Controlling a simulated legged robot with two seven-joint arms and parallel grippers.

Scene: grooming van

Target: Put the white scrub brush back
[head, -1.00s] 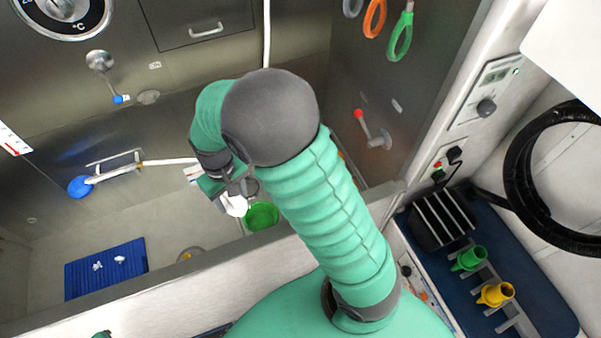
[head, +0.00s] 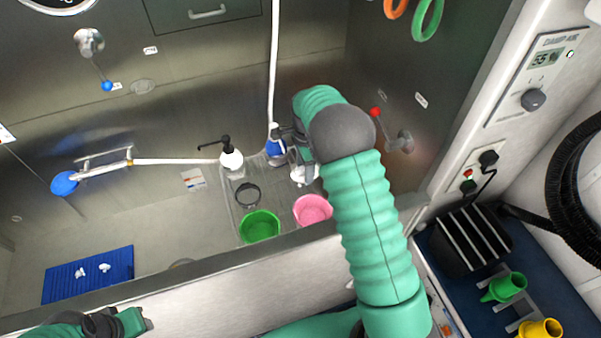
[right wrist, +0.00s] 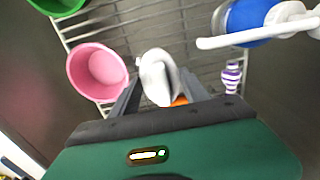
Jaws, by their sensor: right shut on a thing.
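The white scrub brush (head: 301,175) is between the fingers of my right gripper (head: 296,160), which is shut on it. In the right wrist view the brush (right wrist: 158,78) shows as a white shape between the dark fingertips, with a bit of orange near its base. It is over the wire rack (right wrist: 150,25); I cannot tell whether it touches the rack. Part of my left arm shows at the bottom left of the head view, its fingers not clear.
Near the brush are a pink bowl (head: 313,210), a green bowl (head: 260,225), a white pump bottle (head: 232,160) and a blue bottle (head: 274,148). A purple-striped bottle (right wrist: 231,77) stands at right in the wrist view. The sink's front wall (head: 210,280) lies before the rack.

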